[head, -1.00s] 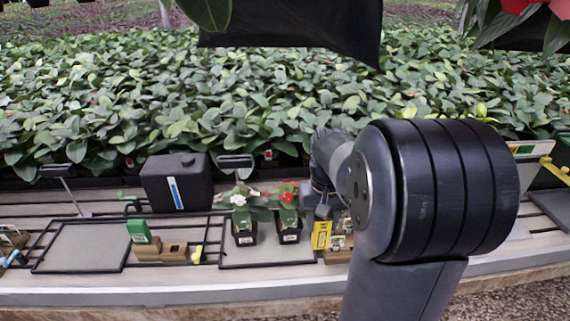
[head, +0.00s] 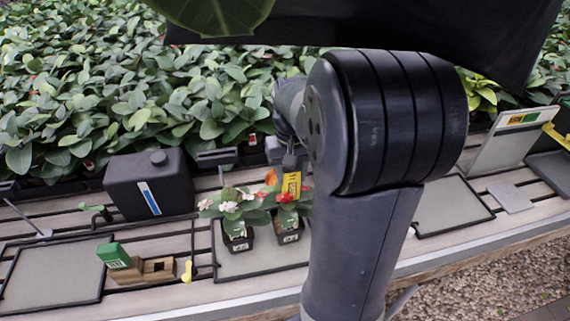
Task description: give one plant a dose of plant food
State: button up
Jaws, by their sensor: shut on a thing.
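Two small potted plants in black pots stand side by side on a grey tray (head: 262,262): a white-flowered plant (head: 234,212) and a red-flowered plant (head: 287,212). My gripper (head: 289,166) is shut on a yellow packet with dark markings (head: 291,184), likely the plant food. It holds the packet upright, at or just behind the top of the red-flowered plant. I cannot tell whether they touch. My arm hides part of the gripper and the tray's right side.
A black canister (head: 150,186) with a blue-white label stands behind and to the left. A wooden holder (head: 145,270) with a green box (head: 113,254) sits left of the tray. Empty trays lie at far left (head: 55,275) and right (head: 450,204).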

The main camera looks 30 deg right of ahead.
aim_at(291, 192)
jog(key=shift+w+f, duration=0.15)
notch_tip(291, 192, down, 6)
jog(key=b, duration=0.5)
jog(key=shift+f+b, duration=0.4)
jog(key=shift+f, duration=0.05)
dwell(2.2)
notch_tip(291, 192, up, 7)
jog(key=p, duration=0.6)
jog(key=shift+r, duration=0.15)
